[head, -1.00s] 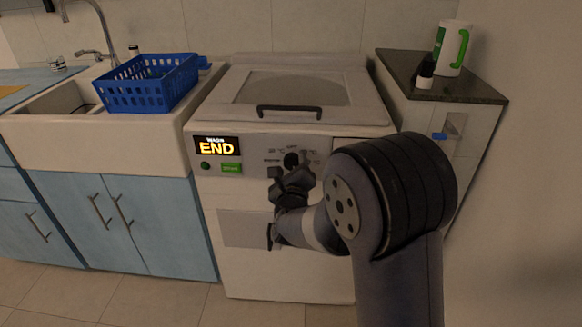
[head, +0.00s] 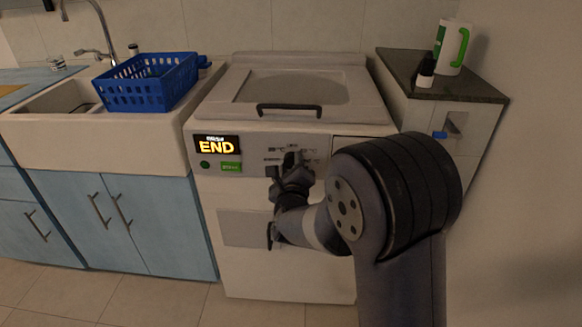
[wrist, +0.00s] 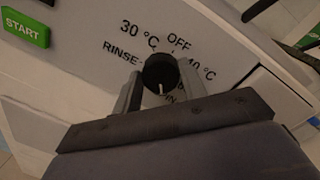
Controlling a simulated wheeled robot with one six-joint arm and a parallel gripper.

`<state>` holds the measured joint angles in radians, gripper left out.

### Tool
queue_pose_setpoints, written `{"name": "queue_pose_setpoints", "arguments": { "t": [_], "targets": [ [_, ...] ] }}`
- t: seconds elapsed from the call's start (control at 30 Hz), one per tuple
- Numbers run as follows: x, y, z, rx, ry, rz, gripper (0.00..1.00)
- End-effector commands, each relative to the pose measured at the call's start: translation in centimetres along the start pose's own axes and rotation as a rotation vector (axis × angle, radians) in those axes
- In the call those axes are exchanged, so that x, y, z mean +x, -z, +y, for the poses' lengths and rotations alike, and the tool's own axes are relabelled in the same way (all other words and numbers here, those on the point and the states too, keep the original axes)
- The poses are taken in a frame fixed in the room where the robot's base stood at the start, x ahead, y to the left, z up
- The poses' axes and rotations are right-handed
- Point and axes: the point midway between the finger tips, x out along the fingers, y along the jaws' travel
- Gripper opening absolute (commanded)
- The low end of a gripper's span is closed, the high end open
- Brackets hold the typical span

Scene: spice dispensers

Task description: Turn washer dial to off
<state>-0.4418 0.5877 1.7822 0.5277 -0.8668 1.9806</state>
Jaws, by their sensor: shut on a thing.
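The washer (head: 270,225) stands in the middle of the head view, with its dial panel facing me. The dial (wrist: 160,72) is a round black knob with a white mark; in the wrist view the mark points down, away from the OFF label (wrist: 179,43). Labels for 30 °C, 40 °C and rinse surround it, and the lower label is partly hidden. My gripper (wrist: 161,80) is shut on the dial, one finger on each side. In the head view, my gripper (head: 291,173) is at the panel and mostly covers the dial.
The washer display (head: 217,146) reads END, above a green start button (head: 231,167). A black lid handle (head: 289,108) sticks out above the panel. A blue basket (head: 135,95) stands at the sink on the left. A dark-topped cabinet (head: 400,78) stands on the right.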

Motion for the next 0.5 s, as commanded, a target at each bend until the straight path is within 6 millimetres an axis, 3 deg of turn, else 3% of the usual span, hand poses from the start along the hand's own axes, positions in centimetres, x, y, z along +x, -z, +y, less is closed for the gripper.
{"name": "queue_pose_setpoints", "arguments": {
  "t": [0.5],
  "targets": [
    [0.01, -0.02, 0.29, -0.411, -0.024, 0.023, 0.17]
  ]
}}
